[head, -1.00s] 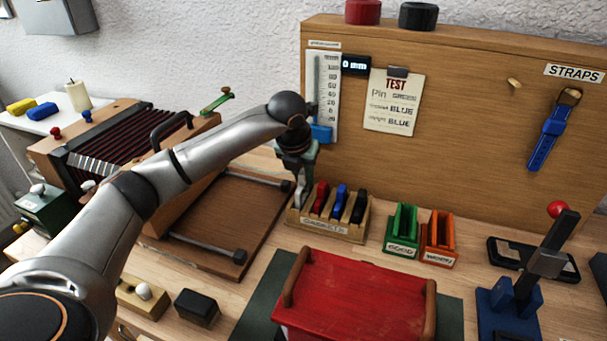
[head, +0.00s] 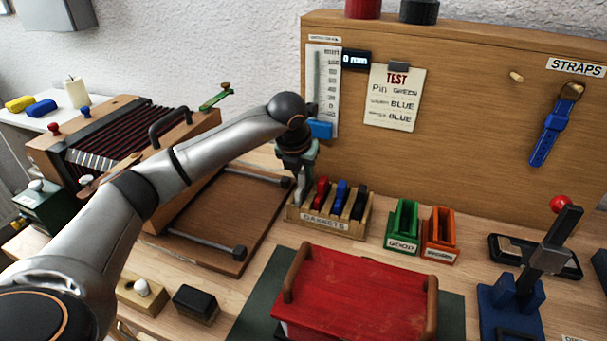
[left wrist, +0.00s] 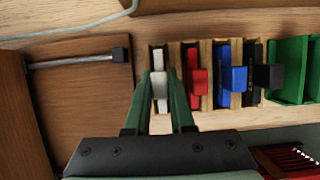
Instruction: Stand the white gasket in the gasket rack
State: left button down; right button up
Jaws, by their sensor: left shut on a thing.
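The gasket rack (head: 352,231) is a pale wooden stand with a "GASKETS" label, below the tall wooden panel. The white gasket (left wrist: 159,82) is in the rack's leftmost slot in the left wrist view, beside the red one. In the head view it shows as a small pale piece (head: 300,190) under my left gripper (head: 298,180). My left gripper is shut on it, with green fingers on either side (left wrist: 160,112). The gasket looks upright, but whether it rests on the slot's bottom is hidden. My right gripper is not in view.
Red (left wrist: 195,77), blue (left wrist: 230,75) and black (left wrist: 256,75) gaskets fill the other slots. Green (head: 403,228) and orange (head: 440,238) holders stand to the right. A red lidded box (head: 355,295) is in front, and a wooden board with rods (head: 215,220) is left.

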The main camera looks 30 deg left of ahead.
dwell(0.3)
pick_arm(q)
jog(key=shift+c, duration=2.2)
grip_release()
jog(key=shift+r+p, duration=2.75)
jog(key=shift+r, duration=1.05)
